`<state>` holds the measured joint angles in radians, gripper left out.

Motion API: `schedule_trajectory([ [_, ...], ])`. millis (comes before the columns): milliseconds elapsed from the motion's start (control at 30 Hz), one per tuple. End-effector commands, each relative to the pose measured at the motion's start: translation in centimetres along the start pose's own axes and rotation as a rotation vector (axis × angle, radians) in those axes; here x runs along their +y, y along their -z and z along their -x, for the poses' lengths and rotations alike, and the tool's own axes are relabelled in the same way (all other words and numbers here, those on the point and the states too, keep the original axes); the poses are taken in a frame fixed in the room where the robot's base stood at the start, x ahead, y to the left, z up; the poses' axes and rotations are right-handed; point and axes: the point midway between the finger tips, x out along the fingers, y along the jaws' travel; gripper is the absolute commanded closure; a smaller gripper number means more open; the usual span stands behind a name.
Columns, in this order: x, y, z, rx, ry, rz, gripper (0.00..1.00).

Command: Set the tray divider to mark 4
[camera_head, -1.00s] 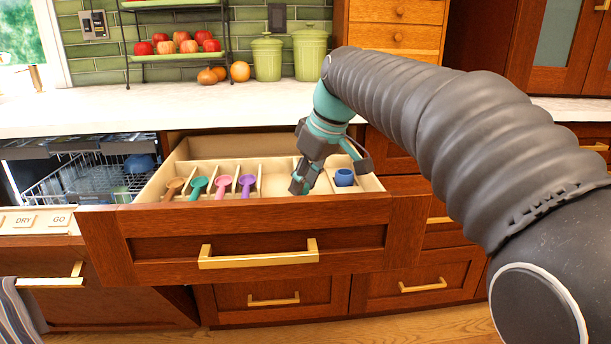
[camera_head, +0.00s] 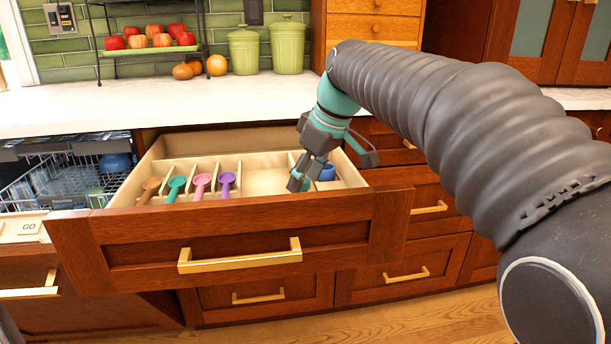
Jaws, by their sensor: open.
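A pale wooden tray (camera_head: 263,182) sits in the pulled-out drawer, split by thin upright dividers. My gripper (camera_head: 304,184) is lowered into its right part, fingers apart, just left of a small blue cup (camera_head: 327,173). A divider (camera_head: 292,160) shows just behind my gripper and is mostly hidden by it. I cannot tell whether the fingers touch it or stand around it. No numbered marks can be read. The left slots hold a brown scoop (camera_head: 150,189), a teal scoop (camera_head: 175,187), a pink scoop (camera_head: 201,184) and a purple scoop (camera_head: 227,182).
The drawer front (camera_head: 240,240) with its brass handle (camera_head: 240,256) stands out from the cabinets. An open dishwasher rack (camera_head: 45,185) is at left. Behind is a white counter (camera_head: 170,102) with green canisters (camera_head: 243,50) and a fruit stand (camera_head: 150,50). The tray's middle bay is empty.

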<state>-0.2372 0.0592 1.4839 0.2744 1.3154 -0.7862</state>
Motion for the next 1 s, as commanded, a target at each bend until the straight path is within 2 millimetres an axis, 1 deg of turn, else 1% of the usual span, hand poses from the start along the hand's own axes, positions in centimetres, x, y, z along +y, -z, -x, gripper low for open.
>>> schedule_trajectory([
  [133, 0.0, 0.0, 0.6, 0.001, -0.001, 0.0, 0.45],
  [233, 0.1, 0.1, 1.8, 0.003, -0.003, 0.0, 0.45],
  [600, 0.1, 0.1, 8.9, 0.002, -0.003, 0.0, 0.45],
  [700, 0.1, 0.1, 10.2, 0.001, -0.002, 0.0, 0.45],
  [833, 0.0, 0.1, 11.4, 0.0, 0.0, 0.0, 0.45],
  [1000, 0.0, 0.0, 12.0, 0.0, 0.001, 0.0, 0.45],
])
